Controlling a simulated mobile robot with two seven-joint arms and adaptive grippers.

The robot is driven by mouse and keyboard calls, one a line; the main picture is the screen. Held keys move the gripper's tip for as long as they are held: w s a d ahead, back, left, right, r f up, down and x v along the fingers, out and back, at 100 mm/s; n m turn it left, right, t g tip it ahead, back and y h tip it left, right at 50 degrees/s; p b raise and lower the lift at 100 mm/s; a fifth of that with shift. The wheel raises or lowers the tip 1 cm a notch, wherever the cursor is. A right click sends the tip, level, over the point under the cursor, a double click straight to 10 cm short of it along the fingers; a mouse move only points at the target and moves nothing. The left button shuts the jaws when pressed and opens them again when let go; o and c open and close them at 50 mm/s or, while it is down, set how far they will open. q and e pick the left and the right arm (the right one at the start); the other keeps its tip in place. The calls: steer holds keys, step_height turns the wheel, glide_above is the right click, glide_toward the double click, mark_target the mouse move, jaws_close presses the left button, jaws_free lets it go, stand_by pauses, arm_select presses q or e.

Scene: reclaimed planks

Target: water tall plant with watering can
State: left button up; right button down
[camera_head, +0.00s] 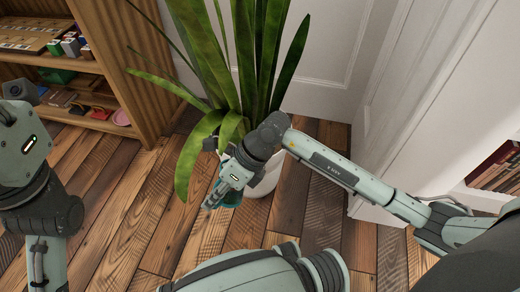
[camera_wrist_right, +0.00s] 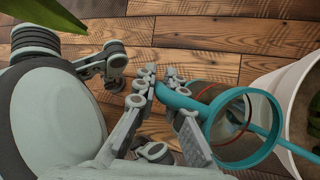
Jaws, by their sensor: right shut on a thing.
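The tall plant (camera_head: 245,60) has long green strap-like leaves and stands in a white pot (camera_head: 268,180) on the plank floor. The pot's rim also shows at the right of the right wrist view (camera_wrist_right: 287,88). My right gripper (camera_head: 212,200) is at the pot's left side, under the leaves, shut on the teal watering can (camera_head: 230,196). In the right wrist view its fingers (camera_wrist_right: 162,82) close on a teal tubular part of the can (camera_wrist_right: 210,108), beside the pot. The can is mostly hidden in the head view. My left arm is at the left edge; its fingers are not clear.
A wooden shelf (camera_head: 140,75) with boxes and small items stands at the upper left. A white door and wall (camera_head: 325,50) are behind the plant. A white bookcase with books (camera_head: 497,168) is at the right. The floor (camera_head: 120,215) left of the pot is clear.

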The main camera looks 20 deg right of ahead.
steer(key=shift+w+d+r+y+p, duration=0.15)
steer(key=shift+w+d+r+y, duration=0.1)
steer(key=shift+r, duration=0.4)
steer(key=shift+w+d+r+y+p, duration=0.1)
steer(key=shift+d+r+y+p, duration=0.1)
steer(key=shift+r, duration=0.45)
stand_by(0.7)
steer(key=shift+w+d+r+g+y, duration=0.5)
steer(key=shift+d+r+g, duration=0.1)
steer(key=shift+r, duration=0.2)
stand_by(1.7)
steer(key=s+a+f+t+h+b, duration=0.1)
steer(key=s+a+f+t+h, duration=0.1)
steer(key=f, duration=0.3)
steer(key=s+a+f+n+t+h+b, duration=0.1)
steer(key=s+a+f+h, duration=0.1)
steer(key=f, duration=0.4)
steer(key=shift+a+f+t+h, duration=0.3)
steer(key=shift+t+h, duration=0.1)
steer(key=shift+h, duration=0.25)
steer(key=shift+f, duration=0.15)
